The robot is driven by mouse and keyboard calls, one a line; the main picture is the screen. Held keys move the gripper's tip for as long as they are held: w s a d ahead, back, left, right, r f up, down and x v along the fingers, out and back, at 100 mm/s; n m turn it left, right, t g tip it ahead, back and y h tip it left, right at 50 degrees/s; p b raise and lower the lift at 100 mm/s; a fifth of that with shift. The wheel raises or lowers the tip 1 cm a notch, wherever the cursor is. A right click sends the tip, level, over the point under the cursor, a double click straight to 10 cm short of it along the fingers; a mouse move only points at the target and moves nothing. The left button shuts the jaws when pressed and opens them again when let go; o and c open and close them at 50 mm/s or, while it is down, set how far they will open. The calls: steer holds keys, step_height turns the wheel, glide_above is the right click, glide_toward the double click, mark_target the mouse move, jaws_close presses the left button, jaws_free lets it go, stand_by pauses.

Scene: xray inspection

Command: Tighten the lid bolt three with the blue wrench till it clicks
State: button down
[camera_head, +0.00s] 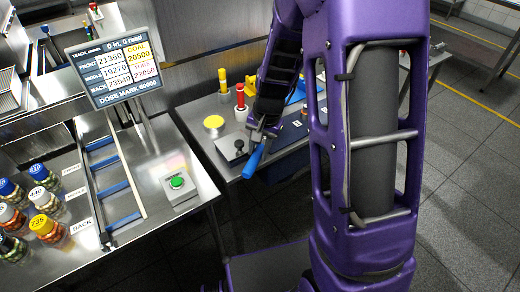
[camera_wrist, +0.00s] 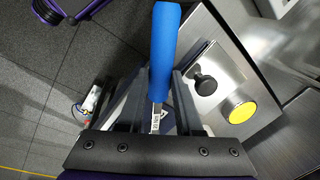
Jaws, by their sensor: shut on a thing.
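My gripper (camera_head: 262,128) is shut on the blue wrench (camera_head: 253,163) and holds it at the front edge of the side bench. In the wrist view the wrench's blue handle (camera_wrist: 165,45) sticks out beyond my gripper (camera_wrist: 158,100), and a metal shank shows between the fingers. The wrench's working end is hidden. A black knob (camera_head: 239,145) stands on a plate on the bench, left of the wrench in the head view; it also shows in the wrist view (camera_wrist: 205,84). I cannot make out a lid bolt or a number three on one.
The side bench (camera_head: 221,160) also carries a yellow round pad (camera_head: 214,122), a red post (camera_head: 240,97) and a yellow post (camera_head: 222,84). The left counter holds a green button box (camera_head: 177,182), several jars (camera_head: 46,228) and a screen (camera_head: 115,70). Floor lies open in front.

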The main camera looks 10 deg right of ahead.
steer(key=shift+w+a, duration=0.15)
steer(key=shift+a+r+n+b, duration=0.1)
steer(key=shift+n+b, duration=0.25)
steer(key=shift+n, duration=0.25)
steer(key=shift+w, duration=0.1)
stand_by(0.3)
steer(key=shift+r, duration=0.1)
steer(key=shift+m+p, duration=0.35)
steer(key=shift+m, duration=0.25)
steer(key=shift+s+d, duration=0.3)
steer(key=shift+d, duration=0.05)
